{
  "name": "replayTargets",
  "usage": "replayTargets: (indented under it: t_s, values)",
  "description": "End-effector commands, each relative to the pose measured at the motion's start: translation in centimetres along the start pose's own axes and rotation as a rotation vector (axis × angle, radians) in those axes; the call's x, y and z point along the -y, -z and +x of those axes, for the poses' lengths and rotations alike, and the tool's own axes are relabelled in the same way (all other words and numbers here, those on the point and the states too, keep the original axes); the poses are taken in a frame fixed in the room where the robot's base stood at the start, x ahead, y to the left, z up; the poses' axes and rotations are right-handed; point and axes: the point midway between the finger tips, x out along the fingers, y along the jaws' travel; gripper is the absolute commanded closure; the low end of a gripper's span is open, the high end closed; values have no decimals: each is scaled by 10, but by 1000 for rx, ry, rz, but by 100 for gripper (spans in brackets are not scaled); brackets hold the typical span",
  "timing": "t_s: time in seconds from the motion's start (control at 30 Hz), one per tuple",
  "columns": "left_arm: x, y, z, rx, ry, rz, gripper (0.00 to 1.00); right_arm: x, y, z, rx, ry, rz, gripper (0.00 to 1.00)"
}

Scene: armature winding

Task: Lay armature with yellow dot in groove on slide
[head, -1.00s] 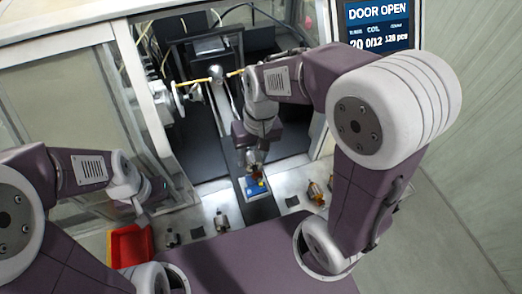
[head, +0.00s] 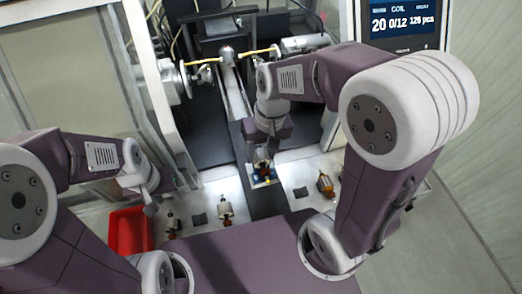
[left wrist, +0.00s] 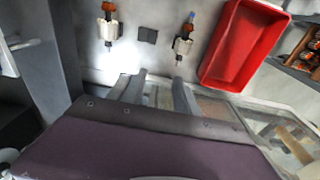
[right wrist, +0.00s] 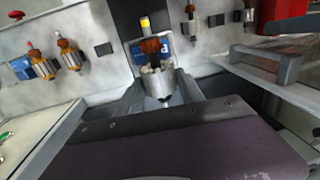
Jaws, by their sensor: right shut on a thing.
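My right gripper (head: 262,158) is shut on an armature, low over a blue plate (head: 264,183) on a dark strip. In the right wrist view the armature (right wrist: 157,83) sits between the jaws (right wrist: 158,98), with a copper winding and a yellow tip pointing away. Part of the blue plate shows beside it; whether they touch I cannot tell. A long rail (head: 236,95), perhaps the slide, runs back from there into the machine; I cannot make out a groove. My left gripper (head: 152,205) is at the left; in the left wrist view its fingers (left wrist: 157,92) are apart and empty.
A red bin (head: 130,232) is at far left. The machine opening has a spindle (head: 184,78) at left and a yellow rod (head: 258,52) across.

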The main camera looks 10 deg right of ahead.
Motion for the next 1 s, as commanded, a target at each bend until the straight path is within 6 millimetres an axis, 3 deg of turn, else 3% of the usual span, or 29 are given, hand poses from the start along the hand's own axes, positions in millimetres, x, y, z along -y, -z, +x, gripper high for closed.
replayTargets:
  t_s: [0.9, 0.93, 1.0]
  values:
    - [0, -1, 6, 0, 0, 0, 64, -1, 0, 9, -1, 0, 0, 100]
    - [0, 0, 6, 0, 0, 0, 64, -1, 0, 8, -1, 0, 0, 50]
    - [0, 0, 6, 0, 0, 0, 64, -1, 0, 8, -1, 0, 0, 30]
